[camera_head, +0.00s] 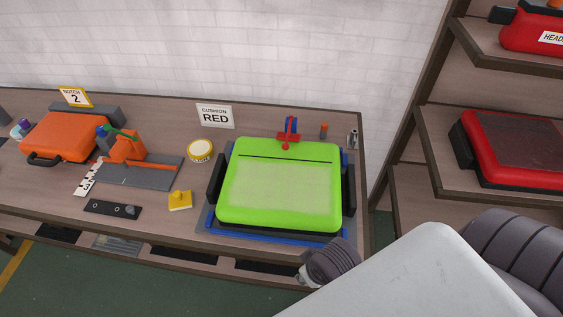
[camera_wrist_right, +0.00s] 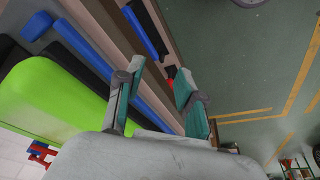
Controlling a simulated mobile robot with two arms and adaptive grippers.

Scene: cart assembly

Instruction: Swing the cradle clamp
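The bright green case (camera_head: 280,187) lies flat in a blue-edged cradle (camera_head: 270,236) at the right end of the bench. A red clamp (camera_head: 288,137) with a blue part behind it stands at the middle of the cradle's back edge. A red-and-blue piece also shows at the lower left of the right wrist view (camera_wrist_right: 40,153). My right gripper (camera_wrist_right: 159,70) is open, its two teal fingers apart beside the cradle's front blue edge. A small red part (camera_wrist_right: 170,72) shows between or behind the fingers; contact cannot be told. My left gripper is not in view.
An orange case (camera_head: 66,136), a grey plate with an orange tool (camera_head: 130,148), a round yellow-rimmed tin (camera_head: 200,151), a yellow block (camera_head: 180,200) and a black bar (camera_head: 112,209) occupy the bench's left part. Shelves with red cases (camera_head: 515,150) stand at right.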

